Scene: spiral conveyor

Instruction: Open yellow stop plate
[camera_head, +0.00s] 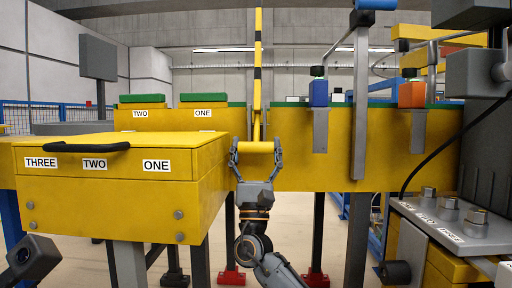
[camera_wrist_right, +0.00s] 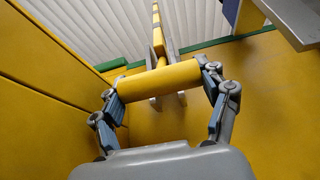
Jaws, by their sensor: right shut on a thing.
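The yellow stop plate (camera_head: 257,75) is a tall upright bar with black bands, in the middle of the head view. At its lower end is a yellow horizontal cylinder handle (camera_head: 256,147), which also shows in the right wrist view (camera_wrist_right: 158,80). My right gripper (camera_head: 256,150) has a finger at each end of this handle and is shut on it. In the right wrist view the bar rises behind the handle, between grey brackets (camera_wrist_right: 168,100). My left gripper does not show clearly; a dark grey part of mine is at the lower left.
A yellow box (camera_head: 110,205) labelled THREE, TWO, ONE with a black handle (camera_head: 75,147) stands close on the left. Yellow conveyor walls (camera_head: 350,175) lie behind the gripper. A blue (camera_head: 319,93) and an orange block (camera_head: 411,94) are at right, near a grey post (camera_head: 361,100).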

